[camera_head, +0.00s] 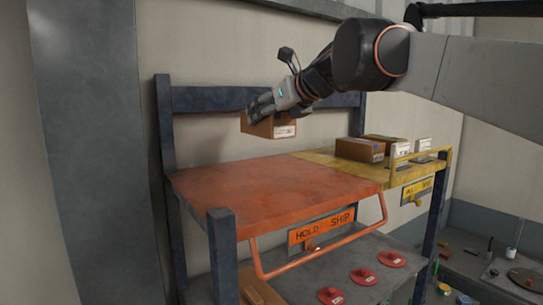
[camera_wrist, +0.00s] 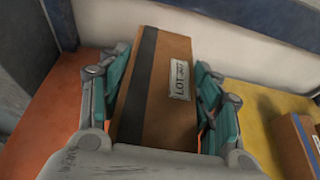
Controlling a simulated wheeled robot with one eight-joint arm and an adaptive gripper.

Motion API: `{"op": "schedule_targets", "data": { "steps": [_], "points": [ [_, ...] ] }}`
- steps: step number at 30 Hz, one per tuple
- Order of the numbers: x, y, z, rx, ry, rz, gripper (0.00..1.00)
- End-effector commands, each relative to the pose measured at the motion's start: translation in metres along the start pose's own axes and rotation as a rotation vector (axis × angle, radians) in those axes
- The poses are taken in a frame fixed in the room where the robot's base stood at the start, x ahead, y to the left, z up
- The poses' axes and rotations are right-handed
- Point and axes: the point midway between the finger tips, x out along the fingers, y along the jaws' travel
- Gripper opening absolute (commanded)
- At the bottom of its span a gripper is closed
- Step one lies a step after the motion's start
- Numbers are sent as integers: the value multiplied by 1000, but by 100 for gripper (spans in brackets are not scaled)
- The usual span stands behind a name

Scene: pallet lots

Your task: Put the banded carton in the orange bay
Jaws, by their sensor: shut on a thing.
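My gripper (camera_head: 267,107) is shut on the banded carton (camera_head: 279,127) and holds it above the back part of the orange bay (camera_head: 260,193). In the wrist view the carton (camera_wrist: 169,96) is brown with a dark band along its left side and a white label reading LOT. The teal finger pads of my gripper (camera_wrist: 166,92) press on its two sides. The orange bay is a bare orange deck on the left of the bench, and it also shows at the left in the wrist view (camera_wrist: 58,115). The carton's underside is hidden in the wrist view.
The yellow bay (camera_head: 315,158) adjoins on the right and bears brown cartons (camera_head: 360,149) and small white boxes (camera_head: 423,145). A dark blue back rail (camera_head: 215,99) and posts frame the bench. A HOLD/SHIP sign (camera_head: 321,227) hangs at the front. The orange deck is clear.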

Motion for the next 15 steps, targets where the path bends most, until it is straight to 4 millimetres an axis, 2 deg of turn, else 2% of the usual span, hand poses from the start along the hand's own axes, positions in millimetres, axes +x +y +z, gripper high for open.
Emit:
{"op": "schedule_targets", "data": {
  "steps": [3, 6, 15],
  "points": [
    [11, 0, -26, 0, 0, 0, 31],
    [17, 0, -43, 0, 0, 0, 31],
    [28, 0, -69, 0, 0, 0, 31]
  ]
}}
